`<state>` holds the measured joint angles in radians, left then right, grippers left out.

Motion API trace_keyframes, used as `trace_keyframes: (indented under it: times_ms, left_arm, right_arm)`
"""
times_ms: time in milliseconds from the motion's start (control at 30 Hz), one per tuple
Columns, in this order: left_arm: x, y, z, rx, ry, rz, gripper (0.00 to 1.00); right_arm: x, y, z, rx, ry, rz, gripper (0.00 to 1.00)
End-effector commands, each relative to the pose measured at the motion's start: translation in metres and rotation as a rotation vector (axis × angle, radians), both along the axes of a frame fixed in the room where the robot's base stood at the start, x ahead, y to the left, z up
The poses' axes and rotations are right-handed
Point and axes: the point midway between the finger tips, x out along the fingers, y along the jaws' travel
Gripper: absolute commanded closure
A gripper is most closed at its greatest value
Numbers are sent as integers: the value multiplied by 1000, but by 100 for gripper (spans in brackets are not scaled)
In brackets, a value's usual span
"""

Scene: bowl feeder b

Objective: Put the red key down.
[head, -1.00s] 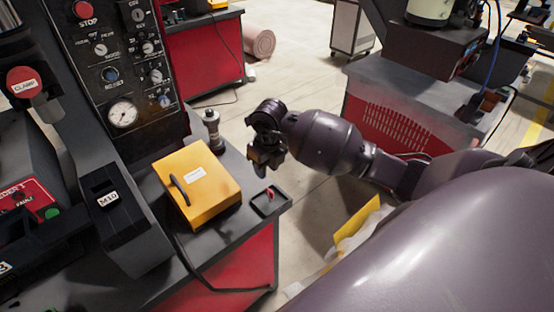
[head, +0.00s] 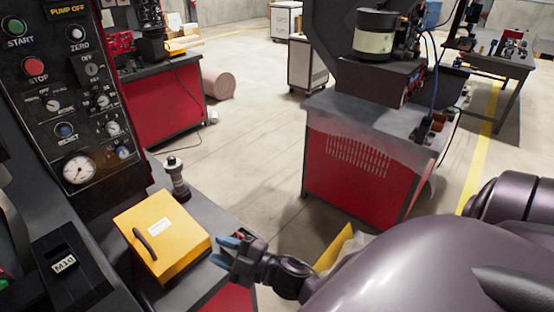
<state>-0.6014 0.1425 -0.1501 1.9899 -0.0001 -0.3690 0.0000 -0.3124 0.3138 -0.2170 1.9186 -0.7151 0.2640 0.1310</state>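My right gripper (head: 222,251) is low at the right front of the near bench, just right of the yellow box. Its two bluish fingers point left and stand apart, with nothing clearly seen between them. The small dark tray at the bench corner, where the red key stood a second ago, is now mostly covered by this gripper. The key cannot be made out clearly, and I cannot tell whether the gripper touches it. My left gripper is not in view.
The yellow box (head: 181,254) with a dark handle lies on the grey bench. A metal post-like part (head: 177,180) stands behind it. A control panel (head: 85,100) rises at left. A red cabinet (head: 352,165) stands across the open floor (head: 255,150).

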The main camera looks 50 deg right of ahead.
Motion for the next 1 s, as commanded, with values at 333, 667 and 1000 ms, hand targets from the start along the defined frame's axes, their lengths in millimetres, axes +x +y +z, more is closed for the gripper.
trace_keyframes:
  times_ms: [333,667,1000]
  left_arm:
    - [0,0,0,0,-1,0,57]
    - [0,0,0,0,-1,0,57]
    - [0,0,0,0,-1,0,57]
  right_arm:
    - [-80,-57,-101,470,593,-477,66]
    - [-115,-57,-131,597,791,-564,66]
    - [-115,-57,-131,595,788,-563,66]
